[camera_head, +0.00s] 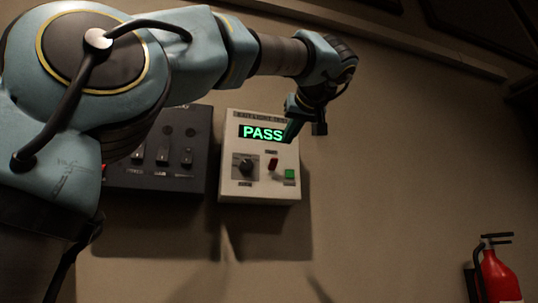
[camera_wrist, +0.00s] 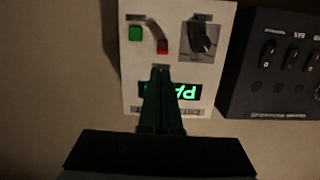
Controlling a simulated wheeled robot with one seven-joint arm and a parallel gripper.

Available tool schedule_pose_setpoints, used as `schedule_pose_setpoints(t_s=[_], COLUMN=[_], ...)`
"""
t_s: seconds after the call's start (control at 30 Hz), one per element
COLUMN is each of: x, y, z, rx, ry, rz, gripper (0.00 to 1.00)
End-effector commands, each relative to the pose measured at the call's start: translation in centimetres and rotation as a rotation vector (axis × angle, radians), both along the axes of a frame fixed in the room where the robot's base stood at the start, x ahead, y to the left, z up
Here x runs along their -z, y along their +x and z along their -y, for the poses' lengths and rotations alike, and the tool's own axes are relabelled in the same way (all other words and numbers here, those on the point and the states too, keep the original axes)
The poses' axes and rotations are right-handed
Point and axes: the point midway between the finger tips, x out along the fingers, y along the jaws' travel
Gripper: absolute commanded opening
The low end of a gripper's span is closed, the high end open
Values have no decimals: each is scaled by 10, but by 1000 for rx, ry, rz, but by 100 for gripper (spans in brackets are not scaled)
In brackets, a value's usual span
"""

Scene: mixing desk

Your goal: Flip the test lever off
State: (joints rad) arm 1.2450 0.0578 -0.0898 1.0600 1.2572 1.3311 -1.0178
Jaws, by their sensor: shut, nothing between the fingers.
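A pale control box (camera_head: 230,180) hangs on the wall, with a lit green "PASS" display (camera_head: 262,132) on its upper part. A small red lever (camera_head: 272,164) stands below the display, between a dark knob (camera_head: 245,166) and a green button (camera_head: 289,174). The lever also shows in the wrist view (camera_wrist: 162,46), where the box appears upside down. I cannot tell its exact tilt. My gripper (camera_head: 287,138) is shut and empty in front of the box. In the wrist view its fingertips (camera_wrist: 160,72) point toward the lever, appear just short of it, and partly cover the display.
A dark switch panel (camera_head: 158,180) with several switches is mounted left of the box. A red fire extinguisher (camera_head: 497,277) is at the lower right. The wall right of the box is bare. My arm crosses the upper left of the head view.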

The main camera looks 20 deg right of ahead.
Motion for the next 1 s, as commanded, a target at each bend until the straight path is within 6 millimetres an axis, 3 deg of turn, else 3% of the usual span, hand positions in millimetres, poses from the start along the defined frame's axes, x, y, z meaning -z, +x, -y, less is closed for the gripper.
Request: schedule_pose_setpoints(t_s=[0.13, 0.53, 1.0], x=[-12, -12, -2], y=[-8, -2, 72], z=[-2, -2, 7], rx=[-4, -7, -7], ry=[-34, -31, -29], rz=[16, 15, 14], gripper=[0, 0, 0])
